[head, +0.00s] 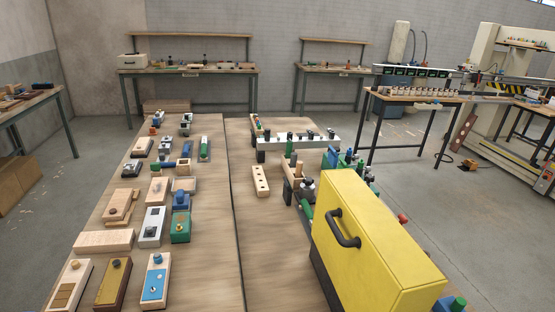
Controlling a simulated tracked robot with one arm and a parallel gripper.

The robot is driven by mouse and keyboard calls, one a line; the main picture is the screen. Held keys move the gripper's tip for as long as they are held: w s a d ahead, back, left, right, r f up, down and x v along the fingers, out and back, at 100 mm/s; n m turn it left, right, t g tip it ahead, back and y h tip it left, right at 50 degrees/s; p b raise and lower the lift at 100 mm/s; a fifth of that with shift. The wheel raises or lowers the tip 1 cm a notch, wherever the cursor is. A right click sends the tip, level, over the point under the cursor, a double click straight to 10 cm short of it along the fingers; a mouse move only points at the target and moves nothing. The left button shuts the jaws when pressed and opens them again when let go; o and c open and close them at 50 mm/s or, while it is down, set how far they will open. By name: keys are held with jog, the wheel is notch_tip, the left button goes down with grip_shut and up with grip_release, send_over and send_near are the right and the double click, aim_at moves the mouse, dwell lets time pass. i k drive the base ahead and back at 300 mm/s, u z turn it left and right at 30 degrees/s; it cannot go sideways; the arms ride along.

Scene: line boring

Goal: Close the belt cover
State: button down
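The yellow cover (378,250) is a large box-like shell at the lower right, on the right part of the wooden bench. A black bar handle (342,229) is fixed to its left-facing side. A dark part (326,277) shows along its lower left edge. I take the yellow shell to be the belt cover; I cannot tell whether it is open or closed, and what lies behind and under it is hidden. My gripper is not in view.
The bench (228,215) carries rows of small wooden, white, blue and green blocks on its left. A drilled wooden block (260,181) and a white rail (298,142) lie beyond the cover. The bench strip left of the cover is clear. Other workbenches (190,71) stand behind.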

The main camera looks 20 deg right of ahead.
aim_at(369, 258)
jog(key=z, duration=0.05)
jog(key=i, duration=1.15)
jog(key=z, duration=0.4)
